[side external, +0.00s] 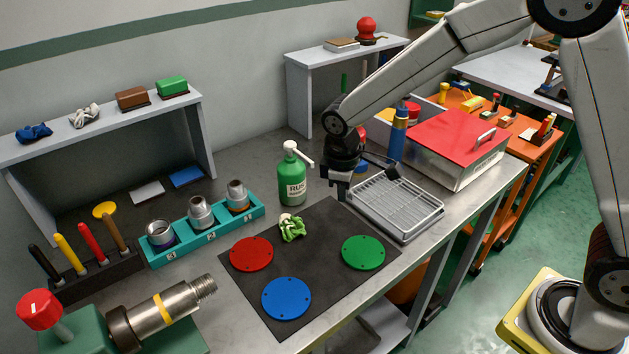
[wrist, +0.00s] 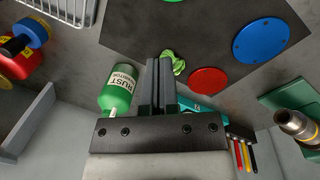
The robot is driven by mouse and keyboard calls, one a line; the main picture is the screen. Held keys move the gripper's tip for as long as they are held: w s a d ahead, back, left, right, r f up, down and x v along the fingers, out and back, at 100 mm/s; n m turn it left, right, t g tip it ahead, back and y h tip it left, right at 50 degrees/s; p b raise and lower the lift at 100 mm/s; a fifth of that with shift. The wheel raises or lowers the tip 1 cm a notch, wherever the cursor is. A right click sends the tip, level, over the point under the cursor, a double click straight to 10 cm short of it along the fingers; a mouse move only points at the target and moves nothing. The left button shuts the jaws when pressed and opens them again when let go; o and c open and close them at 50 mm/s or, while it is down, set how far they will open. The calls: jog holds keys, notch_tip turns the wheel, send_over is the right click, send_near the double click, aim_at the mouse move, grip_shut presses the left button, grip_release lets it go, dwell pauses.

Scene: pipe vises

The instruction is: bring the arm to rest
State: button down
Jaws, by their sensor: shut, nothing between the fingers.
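My gripper (side external: 341,186) hangs above the bench, between the green spray bottle and the wire tray. In the wrist view my gripper (wrist: 160,62) has its two fingers together with nothing between them. The green bottle labelled RUST (side external: 292,178) stands upright to the left of my gripper; it also shows in the wrist view (wrist: 117,90). A crumpled green and white cloth (side external: 292,228) lies on the dark mat (side external: 318,250), and it shows in part beyond my fingers in the wrist view (wrist: 178,62).
Red (side external: 251,254), blue (side external: 286,298) and green (side external: 363,253) discs lie on the mat. A wire tray (side external: 395,205) and a red-lidded box (side external: 456,145) stand right. A teal rack (side external: 203,230), tool holder (side external: 96,272) and vise with pipe (side external: 160,308) are left. Shelves (side external: 110,125) stand behind.

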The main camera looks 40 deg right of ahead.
jog(key=s+d+m+t, duration=0.1)
jog(key=s+d+m, duration=0.2)
jog(key=s, duration=0.4)
jog(key=s+d+m+t+y, duration=0.1)
jog(key=s+d+m, duration=0.2)
jog(key=s, duration=0.5)
jog(key=shift+d+r+m, duration=0.4)
jog(key=shift+m, duration=0.2)
grip_release()
jog(key=m+g, duration=0.1)
jog(key=m, duration=0.3)
send_over(293, 224)
jog(key=s, duration=0.1)
notch_tip(293, 224, down, 7)
jog(key=shift+s+a+f, duration=0.1)
jog(key=shift+a+f, duration=0.15)
jog(key=shift+w+f, duration=0.15)
jog(key=shift+f, duration=0.5)
jog(key=shift+w+f, duration=0.15)
jog(key=shift+f, duration=0.5)
jog(key=shift+f, duration=0.1)
